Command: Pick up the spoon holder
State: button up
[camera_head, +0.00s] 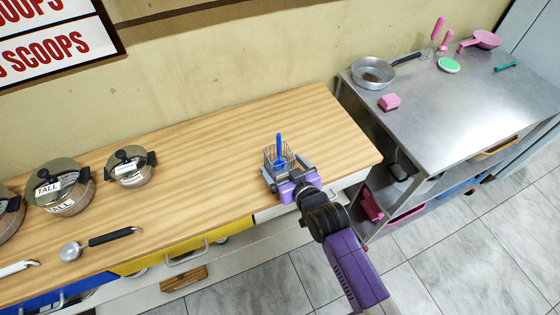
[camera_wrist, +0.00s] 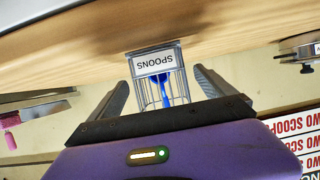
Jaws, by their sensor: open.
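The spoon holder (camera_head: 270,154) is a small wire basket standing on the wooden counter near its right end. In the wrist view the spoon holder (camera_wrist: 177,53) carries a white label reading SPOONS and appears upside down. A blue spoon (camera_head: 279,146) stands in it, and its blue shape shows through the wires in the wrist view (camera_wrist: 164,90). My gripper (camera_head: 285,171) is open at the holder's front side. In the wrist view my gripper's fingers (camera_wrist: 164,84) lie on either side of the holder, with a visible gap on each side.
Lidded pots (camera_head: 131,167) and a black-handled scoop (camera_head: 108,238) sit on the counter's left part. A metal table (camera_head: 470,95) to the right bears a pan (camera_head: 373,72), a pink block (camera_head: 389,102) and pink utensils. The counter between pots and holder is clear.

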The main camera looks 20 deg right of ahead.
aim_at(279, 162)
jog(key=shift+x, duration=1.6)
jog(key=c, duration=1.6)
